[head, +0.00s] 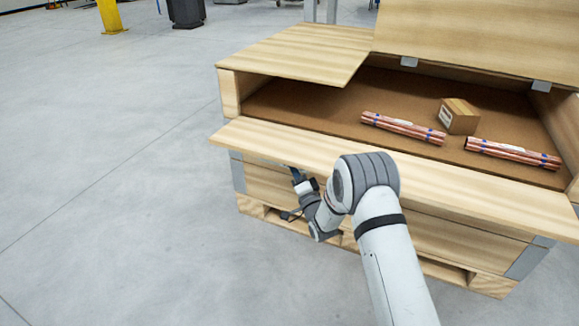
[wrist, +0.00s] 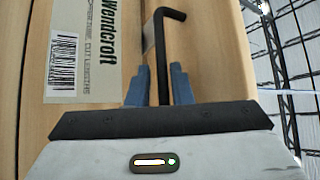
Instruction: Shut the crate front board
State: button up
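The wooden crate (head: 272,181) stands open at the front. Its front board (head: 290,144) is folded outward along the front edge, like a shelf. My gripper (head: 297,176) is low against the crate's front, just below the board's left part. In the wrist view my gripper's blue fingers (wrist: 158,84) stand apart. A black L-shaped rod (wrist: 163,50) runs between them and bends right at its top. I cannot tell whether both fingers touch it.
Inside the crate lie two copper tube bundles (head: 403,129) (head: 512,153) and a small cardboard box (head: 459,117). A top panel (head: 300,54) covers the left part; another lid panel (head: 480,38) is raised at the back. Floor left of the crate is clear.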

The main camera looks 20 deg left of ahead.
jog(key=shift+s+a+x, duration=0.1)
jog(key=shift+x, duration=0.6)
jog(key=shift+s+a+x, duration=0.1)
jog(key=shift+s+x, duration=0.05)
jog(key=shift+x, duration=0.5)
jog(key=shift+r, duration=0.1)
grip_shut()
